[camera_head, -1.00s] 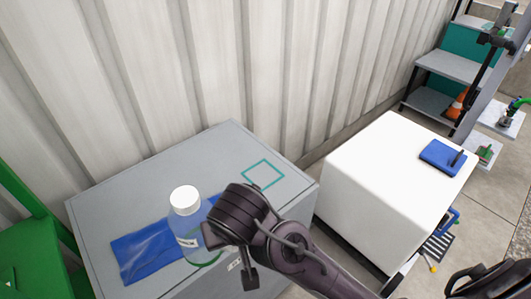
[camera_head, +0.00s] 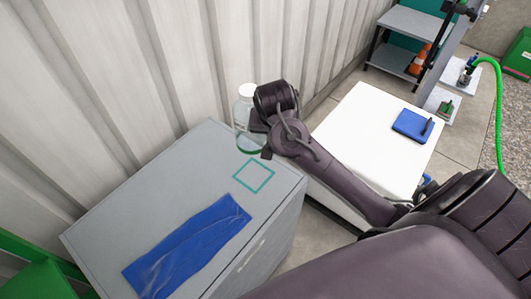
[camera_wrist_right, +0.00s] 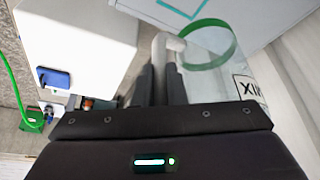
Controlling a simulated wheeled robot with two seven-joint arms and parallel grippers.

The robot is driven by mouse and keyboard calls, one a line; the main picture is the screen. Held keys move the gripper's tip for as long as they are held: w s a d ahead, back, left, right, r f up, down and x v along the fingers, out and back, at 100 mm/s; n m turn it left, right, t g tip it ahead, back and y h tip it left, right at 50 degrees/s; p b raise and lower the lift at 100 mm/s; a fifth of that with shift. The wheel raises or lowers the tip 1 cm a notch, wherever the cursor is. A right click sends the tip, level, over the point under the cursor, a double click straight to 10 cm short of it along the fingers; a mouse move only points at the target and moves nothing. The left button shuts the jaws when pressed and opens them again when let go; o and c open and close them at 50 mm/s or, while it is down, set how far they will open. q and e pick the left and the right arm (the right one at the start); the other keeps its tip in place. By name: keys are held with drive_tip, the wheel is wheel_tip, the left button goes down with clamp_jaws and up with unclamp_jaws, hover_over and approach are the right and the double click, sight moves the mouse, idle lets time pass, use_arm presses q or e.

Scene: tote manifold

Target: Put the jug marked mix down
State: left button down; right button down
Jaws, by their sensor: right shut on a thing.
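The jug (camera_head: 243,108) is clear with a white cap and a green band near its base. It shows at the far right corner of the grey cabinet top (camera_head: 150,210), just beyond the teal square outline (camera_head: 254,176). My right gripper (camera_head: 259,124) is shut on the jug, mostly hidden behind its own wrist. In the right wrist view the jug (camera_wrist_right: 222,66) lies against the fingers (camera_wrist_right: 165,75), and part of its MIX label shows. I cannot tell its height over the cabinet. My left gripper is not in view.
A blue cloth (camera_head: 185,250) lies on the cabinet. A white block (camera_head: 362,135) stands to the right with a blue pad (camera_head: 412,126) on it. The corrugated wall (camera_head: 110,90) runs close behind. The cabinet's left part is bare.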

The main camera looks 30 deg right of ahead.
wheel_tip(320, 180, down, 17)
drive_tip(key=p, duration=0.2)
drive_tip(key=shift+r, duration=0.15)
drive_tip(key=c, duration=1.5)
unclamp_jaws()
drive_tip(key=b+v, duration=0.1)
drive_tip(key=v, duration=1.1)
